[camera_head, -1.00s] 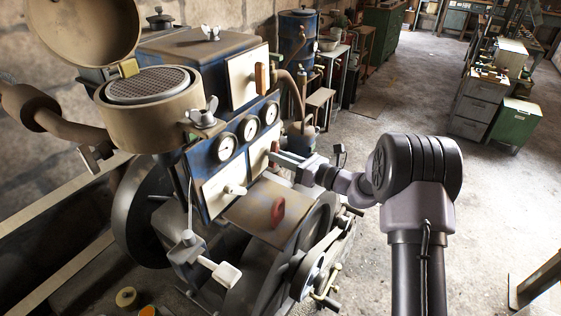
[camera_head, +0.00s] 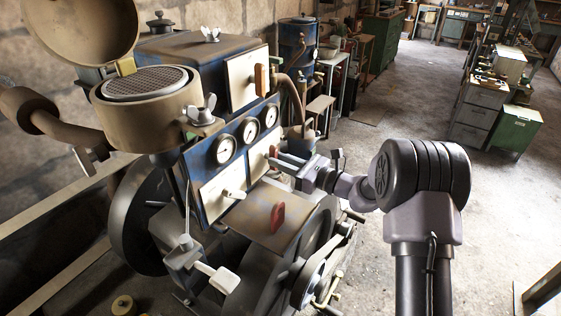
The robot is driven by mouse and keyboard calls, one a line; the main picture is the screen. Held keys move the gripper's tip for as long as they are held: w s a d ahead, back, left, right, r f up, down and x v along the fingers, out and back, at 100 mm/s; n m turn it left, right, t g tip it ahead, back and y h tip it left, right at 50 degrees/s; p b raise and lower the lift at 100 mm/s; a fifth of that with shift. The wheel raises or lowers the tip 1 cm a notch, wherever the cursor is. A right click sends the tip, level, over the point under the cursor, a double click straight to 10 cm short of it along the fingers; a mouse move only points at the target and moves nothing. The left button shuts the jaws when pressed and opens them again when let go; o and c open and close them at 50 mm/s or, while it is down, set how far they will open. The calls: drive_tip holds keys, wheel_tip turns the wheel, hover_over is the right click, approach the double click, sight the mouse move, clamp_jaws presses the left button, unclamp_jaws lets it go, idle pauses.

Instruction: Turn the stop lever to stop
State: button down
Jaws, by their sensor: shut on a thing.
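The engine's blue front carries a cream panel (camera_head: 216,198) below three gauges. A small red lever (camera_head: 273,151), which I take to be the stop lever, stands at the panel's right edge. My gripper (camera_head: 275,160) reaches in from the right with its jaws at this lever, shut on it. The jaws and arm hide part of the lever, so its exact angle is hard to tell. Any stop marking is too small to read.
Nearby are a white-tipped lever (camera_head: 234,194) on the panel, a red handle (camera_head: 277,216) on the sloping cover below, and an orange handle (camera_head: 261,80) above. A flywheel (camera_head: 138,215) is at left. Open floor (camera_head: 385,285) lies to the right.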

drive_tip(key=c, duration=1.3)
unclamp_jaws()
drive_tip(key=p+v, duration=0.4)
drive_tip(key=v, duration=1.3)
drive_tip(key=shift+s+d, duration=0.15)
drive_tip(key=shift+d, duration=0.1)
